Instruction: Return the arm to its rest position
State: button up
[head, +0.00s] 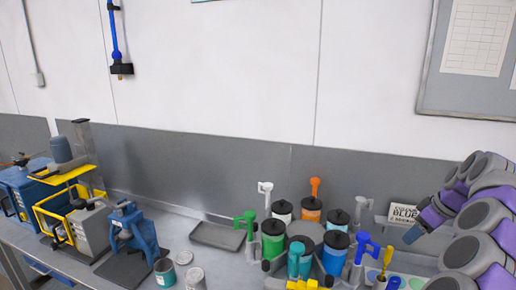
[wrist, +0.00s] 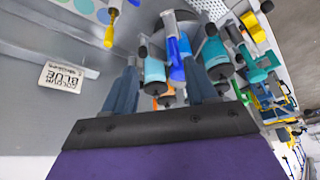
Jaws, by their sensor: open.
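My purple and grey arm (head: 470,205) stands folded at the right edge in the head view. Drum agitators with blue, teal and other coloured handles show beyond the fingers. I cannot make out anything held between them.
Several drums, including a blue one (head: 335,252) and a green one (head: 273,238), crowd the bench left of my gripper. A sign (head: 402,214) leans behind it. A yellow brush (head: 386,260) stands below. A grey tray (head: 217,235) lies farther left.

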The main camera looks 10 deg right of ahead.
jog(key=a+f+n+g+y+b, duration=0.15)
jog(key=a+b, duration=0.35)
jog(key=a, duration=1.7)
jog(key=s+a+f+m+g+b, duration=0.1)
jog(key=s+a+f+g+b, duration=0.3)
jog(key=s+a, duration=0.7)
jog(key=s+a+f+m+h+b, duration=0.1)
jog(key=s+a+f+m+b, duration=0.1)
jog(key=s+f, duration=0.6)
jog(key=s+a+f+m+h+b, duration=0.2)
jog(key=s+a+f+m, duration=0.1)
jog(key=s+f, duration=0.6)
jog(key=s, duration=0.4)
jog(key=shift+s+f+b, duration=0.15)
jog(key=shift+s+b, duration=0.15)
jog(key=shift+b, duration=0.05)
